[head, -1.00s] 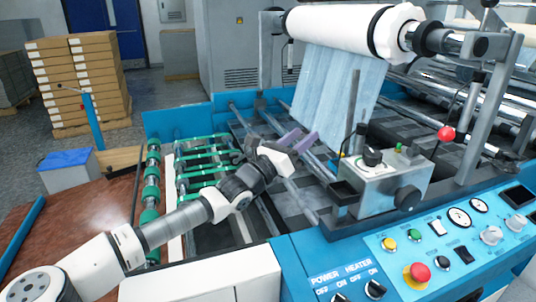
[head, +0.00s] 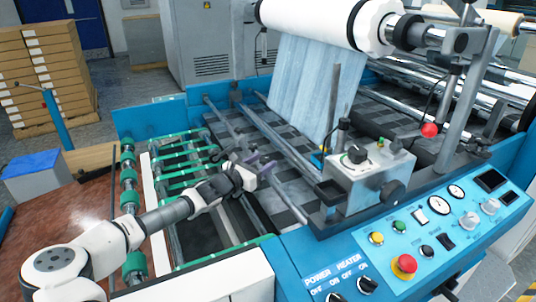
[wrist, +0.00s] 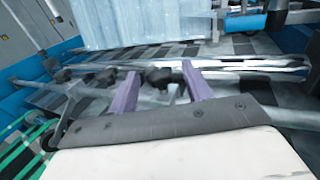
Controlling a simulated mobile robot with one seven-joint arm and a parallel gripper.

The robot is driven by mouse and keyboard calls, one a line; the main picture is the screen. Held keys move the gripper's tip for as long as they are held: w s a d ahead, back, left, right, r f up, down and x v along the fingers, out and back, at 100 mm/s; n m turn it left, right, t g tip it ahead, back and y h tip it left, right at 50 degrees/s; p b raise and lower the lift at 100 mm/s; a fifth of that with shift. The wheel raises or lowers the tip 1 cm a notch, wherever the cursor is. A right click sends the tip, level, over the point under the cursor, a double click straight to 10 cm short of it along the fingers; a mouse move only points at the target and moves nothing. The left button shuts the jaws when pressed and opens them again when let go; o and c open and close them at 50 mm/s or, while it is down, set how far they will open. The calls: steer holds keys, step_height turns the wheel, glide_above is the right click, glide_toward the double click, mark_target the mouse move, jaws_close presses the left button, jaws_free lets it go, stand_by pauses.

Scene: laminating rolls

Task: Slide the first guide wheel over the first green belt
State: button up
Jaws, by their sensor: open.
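Several green belts (head: 180,164) run across the left end of the blue machine; they also show at the lower left of the wrist view (wrist: 30,150). Dark guide wheels sit along a metal bar just right of the belts. In the wrist view, one dark wheel (wrist: 160,77) shows between my gripper's two purple fingers, and another (wrist: 104,76) shows to their left. My gripper (head: 262,165) is open over the bars, right of the belts. I see no grip on a wheel. I cannot tell which wheel or belt is the first.
A grey control box (head: 367,180) stands right of my gripper. Bluish film (head: 315,85) hangs from the white roll (head: 320,22) behind it. Long metal bars (head: 282,140) cross the machine bed. A button panel (head: 430,235) lies in front at the right.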

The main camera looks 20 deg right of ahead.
steer(key=shift+p+x, duration=0.35)
steer(key=shift+x, duration=1.35)
jaws_close()
